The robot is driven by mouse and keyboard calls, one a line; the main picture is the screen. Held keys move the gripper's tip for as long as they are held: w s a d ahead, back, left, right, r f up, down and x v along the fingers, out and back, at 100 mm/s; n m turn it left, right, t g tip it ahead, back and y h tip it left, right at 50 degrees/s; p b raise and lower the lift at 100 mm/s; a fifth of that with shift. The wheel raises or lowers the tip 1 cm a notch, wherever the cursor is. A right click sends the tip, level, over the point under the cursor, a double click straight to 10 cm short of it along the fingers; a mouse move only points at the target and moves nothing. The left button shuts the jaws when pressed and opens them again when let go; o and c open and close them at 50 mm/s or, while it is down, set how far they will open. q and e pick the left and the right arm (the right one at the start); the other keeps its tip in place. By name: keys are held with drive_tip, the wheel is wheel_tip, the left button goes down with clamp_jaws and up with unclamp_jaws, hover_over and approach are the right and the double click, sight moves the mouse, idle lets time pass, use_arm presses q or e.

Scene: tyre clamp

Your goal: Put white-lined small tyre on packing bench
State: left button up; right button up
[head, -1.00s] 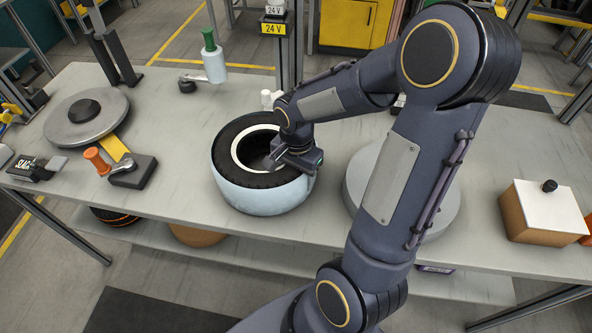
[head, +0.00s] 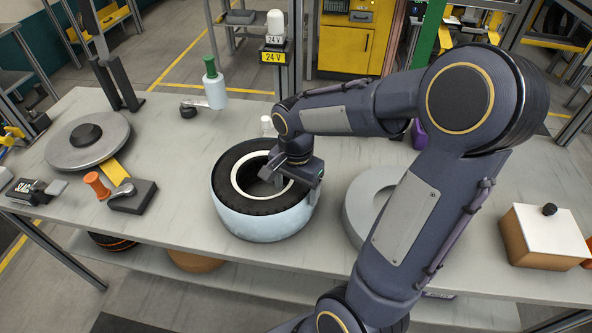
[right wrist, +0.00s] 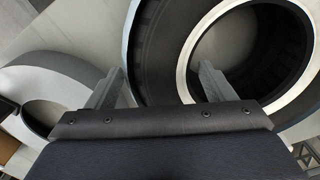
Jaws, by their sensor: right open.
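The white-lined small tyre (head: 262,222) lies flat on the grey bench (head: 185,215), black on top with a pale blue outer band and a white ring around its hole. It also shows in the right wrist view (right wrist: 160,45). My right gripper (head: 297,181) is open over the tyre's right side. In the right wrist view the gripper (right wrist: 160,75) has one finger left of the tyre and the other over the white ring, with the tyre's wall between them. How deep the fingertips reach is unclear. My left gripper is not in view.
A clamp with an orange knob (head: 95,184) and a grey round plate (head: 65,150) stand left. A green-capped bottle (head: 214,88) is behind. A brown box with white lid (head: 545,232) sits far right.

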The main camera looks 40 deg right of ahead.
wheel_tip(320, 180, up, 7)
drive_tip(key=s+a+n+t+y, duration=0.3)
drive_tip(key=s+a+n+t, duration=0.2)
drive_tip(key=s+a+n, duration=0.6)
drive_tip(key=shift+s+n+t+y, duration=0.3)
drive_tip(key=shift+n+y, duration=0.1)
drive_tip(key=shift+n, duration=0.5)
drive_tip(key=shift+d+r, duration=0.1)
drive_tip(key=shift+d, duration=0.05)
